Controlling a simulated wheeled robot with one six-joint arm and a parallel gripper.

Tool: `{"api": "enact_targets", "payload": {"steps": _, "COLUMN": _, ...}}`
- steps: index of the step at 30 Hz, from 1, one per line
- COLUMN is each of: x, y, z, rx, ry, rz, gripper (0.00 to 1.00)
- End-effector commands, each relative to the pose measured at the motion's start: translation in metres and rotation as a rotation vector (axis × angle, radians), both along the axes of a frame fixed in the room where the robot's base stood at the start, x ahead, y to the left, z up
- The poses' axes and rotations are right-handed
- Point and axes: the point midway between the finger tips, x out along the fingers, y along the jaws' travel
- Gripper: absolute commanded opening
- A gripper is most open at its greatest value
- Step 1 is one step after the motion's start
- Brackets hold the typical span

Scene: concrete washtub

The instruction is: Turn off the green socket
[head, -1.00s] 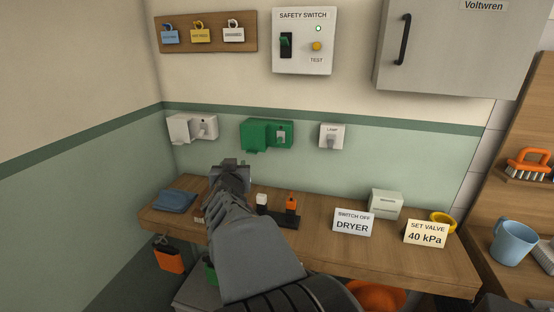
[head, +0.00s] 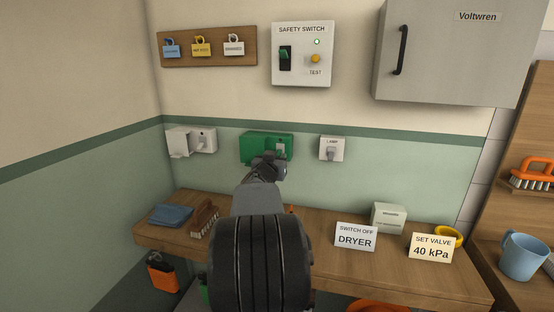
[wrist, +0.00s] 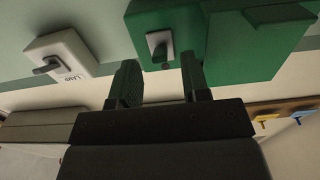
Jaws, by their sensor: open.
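The green socket (head: 256,146) is on the wall above the bench. It shows large and upside down at the top of the wrist view (wrist: 250,55). A small switch on a pale plate (wrist: 160,42) is on its front; it also shows in the head view (head: 281,150). My gripper (head: 272,168) is in front of the socket's lower right part. In the wrist view my gripper (wrist: 163,82) is open and empty, its fingers apart, with the switch ahead of the gap between them. I cannot tell whether the fingers touch the socket.
A white lamp switch (head: 332,144) is to the right of the green socket, and a white socket (head: 179,143) to the left. The safety switch box (head: 303,70) is above. The bench holds a brush (head: 205,217), a blue cloth (head: 171,215), a "switch off dryer" card (head: 355,237) and a valve card.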

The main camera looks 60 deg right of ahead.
Motion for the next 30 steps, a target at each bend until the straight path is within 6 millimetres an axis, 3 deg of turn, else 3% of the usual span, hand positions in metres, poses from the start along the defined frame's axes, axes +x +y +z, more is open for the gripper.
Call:
{"api": "enact_targets", "payload": {"steps": 6, "x": 0.004, "y": -0.013, "z": 0.000, "rx": 0.000, "ry": 0.001, "rz": 0.000, "gripper": 0.43}}
{"api": "enact_targets", "payload": {"steps": 16, "x": 0.005, "y": -0.015, "z": 0.000, "rx": -0.001, "ry": 0.000, "rz": 0.001, "gripper": 0.43}}
{"api": "enact_targets", "payload": {"steps": 30, "x": 0.005, "y": -0.015, "z": 0.000, "rx": 0.000, "ry": 0.000, "rz": 0.001, "gripper": 0.00}}
